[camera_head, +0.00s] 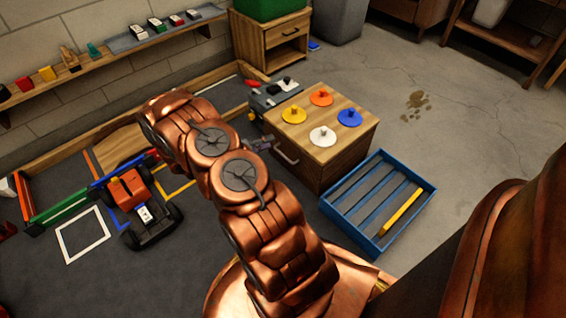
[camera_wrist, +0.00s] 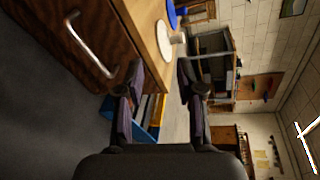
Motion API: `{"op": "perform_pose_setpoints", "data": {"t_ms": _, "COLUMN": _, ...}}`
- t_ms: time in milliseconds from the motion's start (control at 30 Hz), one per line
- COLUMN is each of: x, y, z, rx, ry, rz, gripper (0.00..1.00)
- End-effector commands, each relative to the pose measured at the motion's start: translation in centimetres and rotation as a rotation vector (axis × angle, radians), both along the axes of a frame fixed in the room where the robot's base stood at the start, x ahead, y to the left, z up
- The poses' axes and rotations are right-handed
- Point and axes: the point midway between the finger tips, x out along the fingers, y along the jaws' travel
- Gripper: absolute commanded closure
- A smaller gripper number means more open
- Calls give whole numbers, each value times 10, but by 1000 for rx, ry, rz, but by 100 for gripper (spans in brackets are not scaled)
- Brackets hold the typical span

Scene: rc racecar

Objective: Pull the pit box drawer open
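The pit box (camera_head: 322,160) is a wooden box with a metal bar handle (camera_head: 286,155) on its front. The drawer front looks flush. In the wrist view, which is turned sideways, the dark drawer front (camera_wrist: 62,12) and handle (camera_wrist: 90,45) lie to the left of my fingers. My gripper (camera_wrist: 160,72) is open and empty, its two dark fingers apart and not around the handle. In the head view my gripper (camera_head: 260,144) shows small beside the handle, partly hidden behind my copper arm.
Yellow, orange, blue and white knobbed discs (camera_head: 322,135) sit on the box top. An orange racecar (camera_head: 140,205) is on the mat at left.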

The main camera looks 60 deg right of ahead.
Motion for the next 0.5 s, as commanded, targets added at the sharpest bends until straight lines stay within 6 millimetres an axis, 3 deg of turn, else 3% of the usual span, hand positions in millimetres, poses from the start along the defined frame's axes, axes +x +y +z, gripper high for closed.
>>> {"op": "perform_pose_setpoints", "data": {"t_ms": 33, "x": -1, "y": -3, "z": -33, "rx": 16, "ry": 50, "rz": 27, "gripper": 63}}
{"op": "perform_pose_setpoints", "data": {"t_ms": 200, "x": 1, "y": -8, "z": -91, "rx": 59, "ry": 182, "rz": 110, "gripper": 63}}
{"op": "perform_pose_setpoints", "data": {"t_ms": 333, "x": 1, "y": -9, "z": -117, "rx": 80, "ry": 242, "rz": 150, "gripper": 63}}
{"op": "perform_pose_setpoints", "data": {"t_ms": 500, "x": 1, "y": -13, "z": -128, "rx": 89, "ry": 269, "rz": 169, "gripper": 63}}
